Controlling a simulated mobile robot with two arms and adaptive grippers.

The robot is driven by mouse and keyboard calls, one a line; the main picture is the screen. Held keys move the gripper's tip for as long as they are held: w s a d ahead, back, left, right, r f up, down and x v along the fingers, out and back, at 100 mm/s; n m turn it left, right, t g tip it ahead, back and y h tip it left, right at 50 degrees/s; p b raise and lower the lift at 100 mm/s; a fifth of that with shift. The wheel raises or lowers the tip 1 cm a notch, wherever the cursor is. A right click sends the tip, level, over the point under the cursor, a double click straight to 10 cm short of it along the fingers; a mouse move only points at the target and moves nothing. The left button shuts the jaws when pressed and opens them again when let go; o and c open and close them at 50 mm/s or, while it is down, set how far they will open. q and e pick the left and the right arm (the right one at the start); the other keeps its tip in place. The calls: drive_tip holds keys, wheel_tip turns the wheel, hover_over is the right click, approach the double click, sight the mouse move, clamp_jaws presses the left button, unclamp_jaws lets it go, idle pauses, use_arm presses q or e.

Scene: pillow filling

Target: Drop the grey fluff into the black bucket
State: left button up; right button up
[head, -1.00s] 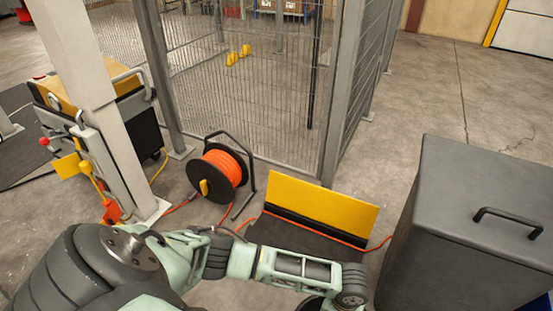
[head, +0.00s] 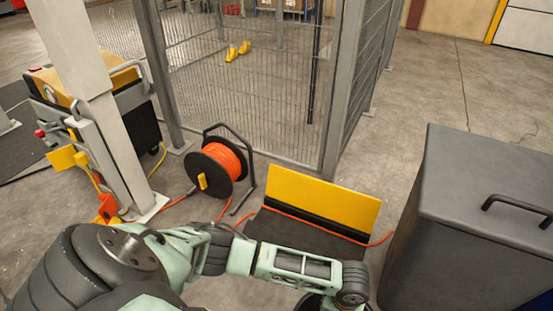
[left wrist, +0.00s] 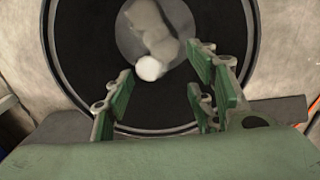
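The black bucket (left wrist: 85,75) lies below my left gripper in the left wrist view, seen from above as a round dark rim and wall. The pale grey fluff (left wrist: 158,35) shows as a lumpy piece inside the bucket's outline, over its lighter round centre. Its height in the bucket is hard to tell. My left gripper (left wrist: 160,82) is open over the bucket, its green fingers spread with nothing held between them. In the head view my left arm reaches right along the bottom edge, and its gripper is mostly out of frame. My right gripper is not in view.
A large dark grey bin (head: 430,230) with a handle stands at the right. A yellow and black panel (head: 322,200), an orange cable reel (head: 222,168) and a wire mesh fence (head: 245,95) stand beyond my arm. A white post (head: 100,110) rises at the left.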

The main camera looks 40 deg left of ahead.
use_arm(q)
drive_tip(key=shift+r, duration=0.15)
wheel_tip(320, 180, up, 12)
idle(0.6)
idle(0.3)
